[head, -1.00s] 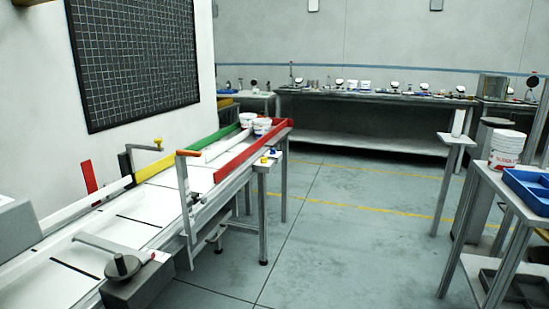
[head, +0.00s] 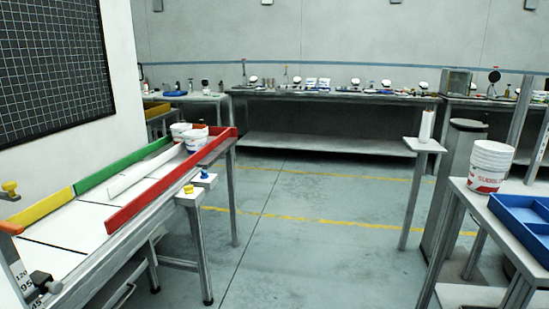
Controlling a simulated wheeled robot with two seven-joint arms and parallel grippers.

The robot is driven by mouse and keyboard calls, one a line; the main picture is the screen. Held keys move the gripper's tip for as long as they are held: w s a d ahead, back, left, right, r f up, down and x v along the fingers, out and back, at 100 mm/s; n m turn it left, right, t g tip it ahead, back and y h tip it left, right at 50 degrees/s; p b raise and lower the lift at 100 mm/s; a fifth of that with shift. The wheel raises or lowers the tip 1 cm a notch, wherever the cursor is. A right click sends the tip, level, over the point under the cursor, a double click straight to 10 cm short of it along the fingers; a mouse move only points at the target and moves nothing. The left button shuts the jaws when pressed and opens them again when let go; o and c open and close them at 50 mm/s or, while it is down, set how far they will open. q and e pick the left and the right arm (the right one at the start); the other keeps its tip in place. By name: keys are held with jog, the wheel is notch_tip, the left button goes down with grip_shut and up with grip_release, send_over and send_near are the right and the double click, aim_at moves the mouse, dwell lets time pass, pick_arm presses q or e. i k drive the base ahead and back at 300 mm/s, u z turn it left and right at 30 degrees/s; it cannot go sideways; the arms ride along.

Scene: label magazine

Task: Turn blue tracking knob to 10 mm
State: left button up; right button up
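A small blue knob (head: 204,175) sits on top of a small box at the right side of the conveyor table. A yellow knob (head: 189,189) sits just in front of it on a similar box. The blue knob's setting and any scale by it are too small to read. Neither of my grippers is in the head view.
The conveyor table (head: 65,261) runs along the left, with a red rail (head: 172,181), a green rail (head: 124,166) and white tubs (head: 193,139) at its far end. A side table with a blue tray (head: 522,222) and stacked tubs (head: 490,167) stands right. Clear floor lies between.

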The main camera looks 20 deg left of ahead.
aim_at(204, 175)
jog(key=u, duration=0.25)
jog(key=i, duration=1.5)
jog(key=u, duration=1.65)
jog(key=i, duration=0.7)
jog(key=u, duration=0.7)
